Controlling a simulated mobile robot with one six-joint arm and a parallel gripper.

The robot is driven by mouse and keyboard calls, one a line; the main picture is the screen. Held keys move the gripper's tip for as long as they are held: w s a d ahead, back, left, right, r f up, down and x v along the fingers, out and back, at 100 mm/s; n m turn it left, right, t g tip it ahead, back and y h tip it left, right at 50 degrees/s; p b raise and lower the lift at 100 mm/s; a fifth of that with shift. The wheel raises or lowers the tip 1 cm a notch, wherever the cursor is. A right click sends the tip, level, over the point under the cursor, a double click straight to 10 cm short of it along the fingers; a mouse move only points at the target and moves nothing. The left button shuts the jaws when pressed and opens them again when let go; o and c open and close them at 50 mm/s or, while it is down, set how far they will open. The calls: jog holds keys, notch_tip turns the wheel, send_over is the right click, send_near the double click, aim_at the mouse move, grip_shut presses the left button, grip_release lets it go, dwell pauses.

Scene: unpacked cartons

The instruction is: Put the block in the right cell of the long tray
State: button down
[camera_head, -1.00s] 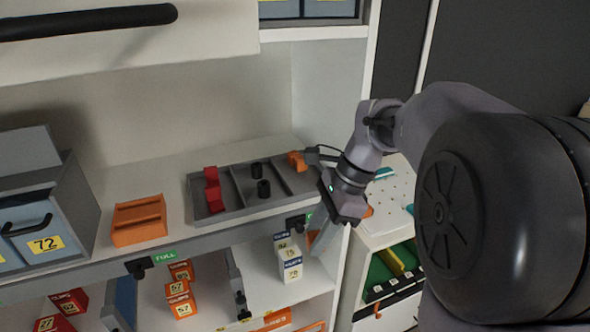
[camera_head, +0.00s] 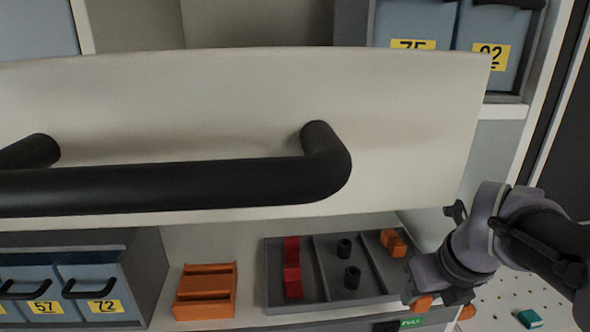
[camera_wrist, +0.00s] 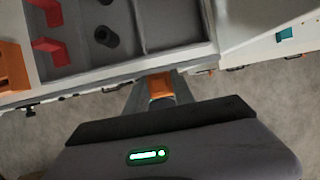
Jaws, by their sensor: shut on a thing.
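The long grey tray (camera_head: 330,283) lies on the shelf, with red blocks (camera_head: 292,268) in its left cell and black cylinders (camera_head: 352,277) in its middle cell. An orange piece (camera_head: 393,242) sits in the right cell. My gripper (camera_wrist: 160,92) is shut on an orange block (camera_wrist: 161,85), just outside the tray's edge in the wrist view. In the head view, orange (camera_head: 423,303) shows beside my gripper at the tray's front right; my wrist hides most of the block and the fingertips.
A white door or flap with a black handle (camera_head: 190,185) spans the head view above the shelf. An orange holder (camera_head: 206,292) and numbered grey bins (camera_head: 95,290) stand left of the tray. A white dotted surface with a teal piece (camera_head: 530,318) lies at right.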

jog(key=w+d, duration=0.1)
jog(key=w, duration=0.2)
jog(key=w+d, duration=0.1)
jog(key=w, duration=0.2)
jog(key=w+d+f, duration=0.1)
jog(key=w, duration=0.3)
jog(key=shift+d+f+b, duration=0.1)
jog(key=shift+d+b, duration=0.2)
jog(key=shift+b, duration=0.05)
jog(key=f+b, duration=0.1)
jog(key=f, duration=0.1)
jog(key=f+b, duration=0.1)
jog(key=f, duration=0.1)
jog(key=shift+w+d, duration=0.1)
jog(key=shift+w, duration=0.1)
jog(key=shift+r, duration=0.25)
jog(key=shift+f, duration=0.1)
jog(key=c, duration=1.1)
grip_release()
jog(key=shift+o, duration=0.2)
